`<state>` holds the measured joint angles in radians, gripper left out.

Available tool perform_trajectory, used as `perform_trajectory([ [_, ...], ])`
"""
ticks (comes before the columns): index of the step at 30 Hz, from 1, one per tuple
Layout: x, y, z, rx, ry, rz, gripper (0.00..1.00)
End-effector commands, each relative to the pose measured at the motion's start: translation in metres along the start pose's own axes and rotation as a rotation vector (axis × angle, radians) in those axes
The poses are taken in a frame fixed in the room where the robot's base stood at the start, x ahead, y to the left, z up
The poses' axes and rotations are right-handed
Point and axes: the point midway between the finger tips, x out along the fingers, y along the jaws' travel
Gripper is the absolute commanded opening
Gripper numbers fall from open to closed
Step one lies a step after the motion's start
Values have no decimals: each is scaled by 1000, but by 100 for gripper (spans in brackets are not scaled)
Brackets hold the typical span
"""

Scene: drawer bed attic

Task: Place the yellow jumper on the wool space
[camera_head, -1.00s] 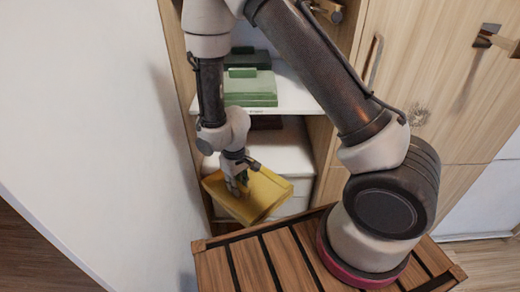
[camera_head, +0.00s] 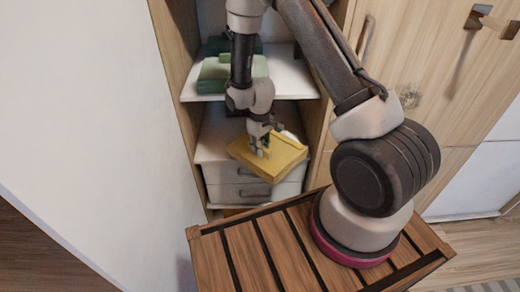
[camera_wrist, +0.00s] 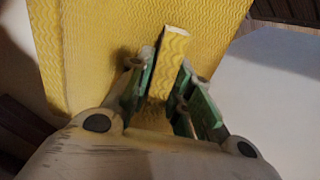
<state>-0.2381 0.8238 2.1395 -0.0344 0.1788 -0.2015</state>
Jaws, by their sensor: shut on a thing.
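The yellow jumper (camera_head: 276,160) is a folded flat block with a raised strip on top. My gripper (camera_head: 262,150) is shut on that strip and holds the jumper tilted in front of the open wardrobe, before the lower shelf and drawers. In the wrist view the green-lined fingers of my gripper (camera_wrist: 163,88) pinch the ribbed yellow strip, and the jumper (camera_wrist: 95,50) spreads out beyond them. Which surface is the wool space cannot be read in these frames.
Green folded clothes (camera_head: 214,75) lie on the upper white shelf (camera_head: 292,82). Below is a white drawer unit (camera_head: 222,185) with a partly hidden top. A white wall (camera_head: 90,120) stands close on the left. A slatted wooden surface (camera_head: 290,245) is in front.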

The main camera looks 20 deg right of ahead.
Motion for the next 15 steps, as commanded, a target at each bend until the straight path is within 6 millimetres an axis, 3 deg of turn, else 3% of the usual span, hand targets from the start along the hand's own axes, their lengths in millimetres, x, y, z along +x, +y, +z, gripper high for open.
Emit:
perform_trajectory([
  [3,12,0,0,1,1,0,0],
  [11,12,0,-1,1,2,0,0],
  [12,13,0,0,1,2,0,23],
  [15,13,0,-1,1,2,0,41],
])
